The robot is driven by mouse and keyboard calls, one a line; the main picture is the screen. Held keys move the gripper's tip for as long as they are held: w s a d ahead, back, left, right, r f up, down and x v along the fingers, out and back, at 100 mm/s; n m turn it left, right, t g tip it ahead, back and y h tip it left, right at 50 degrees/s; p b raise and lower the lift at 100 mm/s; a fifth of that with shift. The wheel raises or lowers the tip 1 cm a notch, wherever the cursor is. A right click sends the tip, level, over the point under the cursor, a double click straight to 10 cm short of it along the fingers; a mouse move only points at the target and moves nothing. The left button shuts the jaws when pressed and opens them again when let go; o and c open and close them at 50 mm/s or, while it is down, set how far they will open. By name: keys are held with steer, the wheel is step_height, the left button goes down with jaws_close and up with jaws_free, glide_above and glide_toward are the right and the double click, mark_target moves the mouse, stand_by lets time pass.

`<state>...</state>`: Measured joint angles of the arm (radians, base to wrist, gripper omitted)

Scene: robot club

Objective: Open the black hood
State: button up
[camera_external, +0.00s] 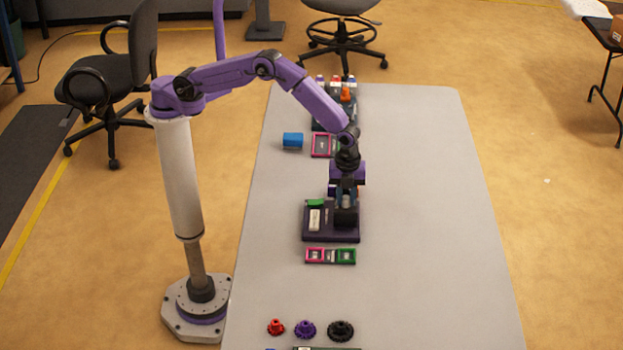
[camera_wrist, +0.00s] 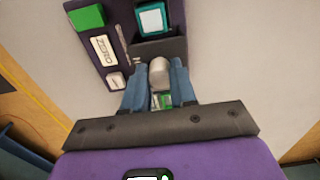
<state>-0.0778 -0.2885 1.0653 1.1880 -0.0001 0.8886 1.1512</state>
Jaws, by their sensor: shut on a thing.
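The dark purple-black board (camera_external: 318,236) lies on the table, and my gripper (camera_external: 346,203) points down over its right half. The black hood (camera_external: 346,218) is a dark box-like piece on that half. In the wrist view the black hood (camera_wrist: 160,47) is just beyond my fingers, with a teal-and-white square piece (camera_wrist: 152,18) showing past it. My gripper (camera_wrist: 158,88) has its two blue-grey fingers shut on a grey rounded piece (camera_wrist: 159,72) beside the hood. Whether this piece belongs to the hood, I cannot tell.
The board also bears a green block (camera_external: 314,203) and a white labelled piece (camera_external: 314,220). A pink-and-green framed strip (camera_external: 330,256) lies in front. Red, purple and black gears (camera_external: 305,330) sit nearer.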

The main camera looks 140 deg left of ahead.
steer(key=shift+w+d, duration=0.75)
steer(key=o, duration=0.6)
steer(key=shift+r, duration=0.1)
steer(key=shift+r, duration=2.9)
